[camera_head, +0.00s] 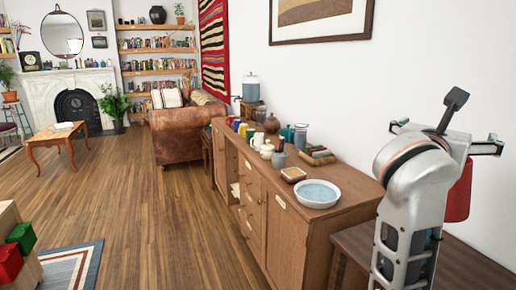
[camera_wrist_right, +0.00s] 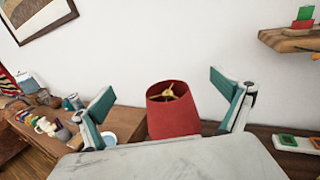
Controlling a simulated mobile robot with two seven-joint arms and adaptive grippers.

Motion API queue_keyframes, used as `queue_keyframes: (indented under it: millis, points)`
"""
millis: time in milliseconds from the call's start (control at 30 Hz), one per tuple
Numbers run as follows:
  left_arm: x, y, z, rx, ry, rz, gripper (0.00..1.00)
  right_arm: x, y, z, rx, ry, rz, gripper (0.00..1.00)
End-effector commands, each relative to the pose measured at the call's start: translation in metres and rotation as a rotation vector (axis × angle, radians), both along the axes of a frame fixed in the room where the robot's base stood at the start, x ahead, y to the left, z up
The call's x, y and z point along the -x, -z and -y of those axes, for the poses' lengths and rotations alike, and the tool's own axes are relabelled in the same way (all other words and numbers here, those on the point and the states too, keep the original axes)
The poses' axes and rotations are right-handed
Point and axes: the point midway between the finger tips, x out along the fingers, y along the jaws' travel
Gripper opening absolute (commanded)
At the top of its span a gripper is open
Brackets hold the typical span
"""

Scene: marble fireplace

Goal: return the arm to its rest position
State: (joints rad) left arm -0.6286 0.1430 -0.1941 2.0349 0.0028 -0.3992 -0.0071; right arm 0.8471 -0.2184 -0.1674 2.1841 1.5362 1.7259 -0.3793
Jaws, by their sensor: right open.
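My right arm (camera_head: 410,195) rises at the right edge of the head view, in front of the wall. My right gripper (camera_head: 447,137) is at its top, with its fingers spread wide. In the right wrist view the gripper (camera_wrist_right: 163,92) shows two green-padded fingers far apart, with nothing held between them. A red lampshade (camera_wrist_right: 174,115) stands beyond the fingers, seen in the gap; I cannot tell how far away it is. My left arm and gripper are in neither view.
The wooden sideboard (camera_head: 290,235) runs along the wall, bearing a blue-white bowl (camera_head: 318,193), jars and mugs. A dark side table (camera_head: 460,262) is beside my right arm, partly hidden. A wall shelf (camera_wrist_right: 290,38) is at upper right in the wrist view. Open floor (camera_head: 140,210) lies left.

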Motion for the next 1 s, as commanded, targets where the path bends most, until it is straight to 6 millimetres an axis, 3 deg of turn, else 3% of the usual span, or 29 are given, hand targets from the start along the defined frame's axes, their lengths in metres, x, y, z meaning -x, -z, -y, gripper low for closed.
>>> queue_keyframes:
  millis: [267, 467, 633, 733, 867, 1000]
  points:
    - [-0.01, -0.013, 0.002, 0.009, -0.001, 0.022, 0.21, 0.03, 0.021, 0.036, 0.313, 0.245, -0.122, 1.0]
    - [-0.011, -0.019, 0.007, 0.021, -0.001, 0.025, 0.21, 0.052, 0.029, 0.033, 0.699, 0.414, -0.261, 1.0]
    - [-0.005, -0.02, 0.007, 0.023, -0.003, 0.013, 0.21, 0.055, 0.052, -0.01, 1.189, 0.487, -0.425, 1.0]
    - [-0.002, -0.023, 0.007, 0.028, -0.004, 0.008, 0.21, 0.047, 0.085, -0.05, 1.502, 0.466, -0.522, 1.0]
    - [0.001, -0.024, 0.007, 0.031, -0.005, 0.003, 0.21, 0.039, 0.154, -0.104, 1.9, 0.369, -0.633, 1.0]
    - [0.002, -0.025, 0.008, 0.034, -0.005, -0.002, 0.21, 0.043, 0.241, -0.147, 2.251, 0.213, -0.72, 1.0]
